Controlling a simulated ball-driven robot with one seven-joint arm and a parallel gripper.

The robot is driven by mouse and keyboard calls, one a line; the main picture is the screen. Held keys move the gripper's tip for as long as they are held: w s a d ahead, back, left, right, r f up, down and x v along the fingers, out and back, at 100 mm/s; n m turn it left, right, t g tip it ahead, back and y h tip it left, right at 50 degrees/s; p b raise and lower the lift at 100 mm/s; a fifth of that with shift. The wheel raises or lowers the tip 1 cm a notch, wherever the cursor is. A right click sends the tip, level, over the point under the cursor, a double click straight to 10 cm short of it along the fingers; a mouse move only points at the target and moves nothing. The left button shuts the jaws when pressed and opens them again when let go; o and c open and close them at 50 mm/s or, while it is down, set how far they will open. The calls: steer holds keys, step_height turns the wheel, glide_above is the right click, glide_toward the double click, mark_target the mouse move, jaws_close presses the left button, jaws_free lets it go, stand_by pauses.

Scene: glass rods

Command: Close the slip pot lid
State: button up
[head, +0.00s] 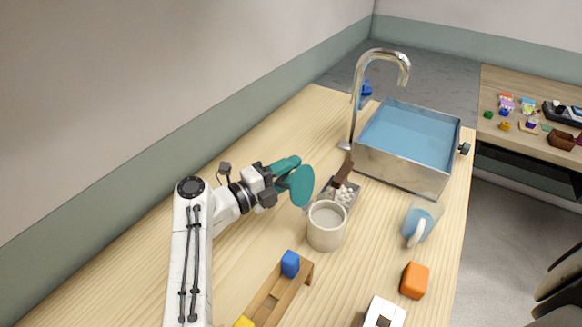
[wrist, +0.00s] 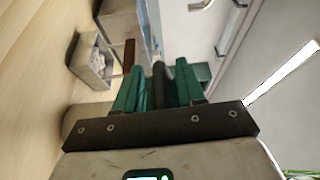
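The slip pot (head: 327,226) is a pale grey, round pot standing upright on the wooden worktop in the head view, with its top open. In the wrist view a dark upright piece (wrist: 159,84), perhaps the lid's knob, shows between the fingers of my gripper (wrist: 160,92). The exact grip contact is hard to see.
Just behind the pot is a grey tray (head: 354,204) with white pieces and a brown block (head: 343,169). A sink (head: 400,165) with a tall tap stands further back. A blue mug (head: 421,222), an orange block (head: 414,280) and a wooden rack (head: 268,299) sit right and in front.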

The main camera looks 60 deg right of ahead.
steer(key=shift+s+d, duration=0.1)
steer(key=shift+d, duration=0.15)
jaws_close()
steer(key=shift+f, duration=0.1)
stand_by(0.4)
